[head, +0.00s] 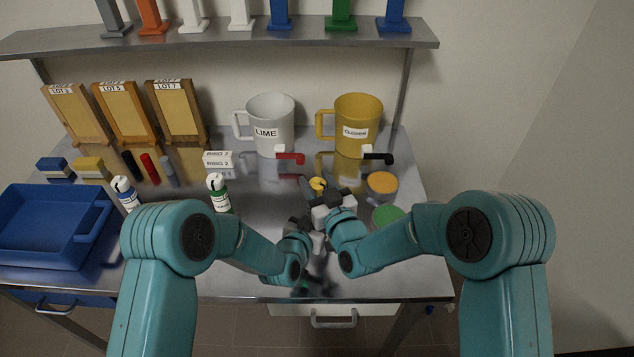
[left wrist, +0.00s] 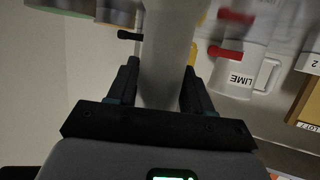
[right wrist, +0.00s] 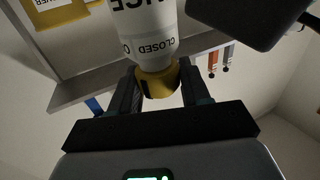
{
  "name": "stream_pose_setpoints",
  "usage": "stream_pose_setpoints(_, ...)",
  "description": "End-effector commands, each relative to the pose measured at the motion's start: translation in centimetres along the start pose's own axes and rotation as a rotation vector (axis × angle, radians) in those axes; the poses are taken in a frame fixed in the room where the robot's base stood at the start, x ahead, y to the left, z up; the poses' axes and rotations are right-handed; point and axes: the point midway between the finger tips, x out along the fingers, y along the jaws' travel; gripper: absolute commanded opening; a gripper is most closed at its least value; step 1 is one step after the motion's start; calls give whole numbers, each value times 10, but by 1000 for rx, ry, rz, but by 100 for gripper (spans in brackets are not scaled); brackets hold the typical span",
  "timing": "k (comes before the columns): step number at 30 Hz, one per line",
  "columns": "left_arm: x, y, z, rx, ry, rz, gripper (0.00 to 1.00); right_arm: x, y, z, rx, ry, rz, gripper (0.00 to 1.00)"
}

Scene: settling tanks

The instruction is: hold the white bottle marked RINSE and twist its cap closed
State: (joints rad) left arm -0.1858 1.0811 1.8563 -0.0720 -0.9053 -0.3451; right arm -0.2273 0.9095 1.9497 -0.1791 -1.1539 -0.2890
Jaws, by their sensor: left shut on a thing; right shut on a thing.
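The white bottle stands between my two grippers; in the head view they hide most of it. In the right wrist view the bottle (right wrist: 148,22) shows part of a large word, cut off by the frame, and the word CLOSED near its neck. Its yellow cap (right wrist: 158,82) is on the neck, between the fingers of my right gripper (right wrist: 158,92), which is shut on it. My left gripper (left wrist: 160,88) is shut around the white bottle body (left wrist: 165,50). In the head view the yellow cap (head: 317,184) shows beside my right gripper (head: 330,203).
Behind stand a white LIME jug (head: 272,120) and a yellow jug (head: 358,122). A blue tray (head: 45,225) is far left. An orange-topped container (head: 382,184) and a green disc (head: 388,216) are right.

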Motion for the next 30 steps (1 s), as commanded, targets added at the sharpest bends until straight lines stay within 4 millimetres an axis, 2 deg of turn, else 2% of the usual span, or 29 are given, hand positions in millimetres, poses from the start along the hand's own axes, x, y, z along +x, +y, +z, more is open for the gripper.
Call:
stream_pose_setpoints(9,0,0,0,1,-1,0,8,0,0,0,-1,1,0,16)
stream_pose_setpoints(10,0,0,0,1,-1,0,8,0,0,0,-1,0,0,56)
stream_pose_setpoints(11,0,0,0,1,-1,0,8,0,0,0,-1,0,0,66)
stream_pose_setpoints(22,0,0,0,0,0,-1,8,-6,0,0,0,-1,0,67)
stream_pose_setpoints(26,0,0,0,0,0,-1,8,-27,1,0,1,-3,0,67)
stream_pose_setpoints(30,0,0,0,0,0,-1,8,-60,1,0,1,-3,1,67)
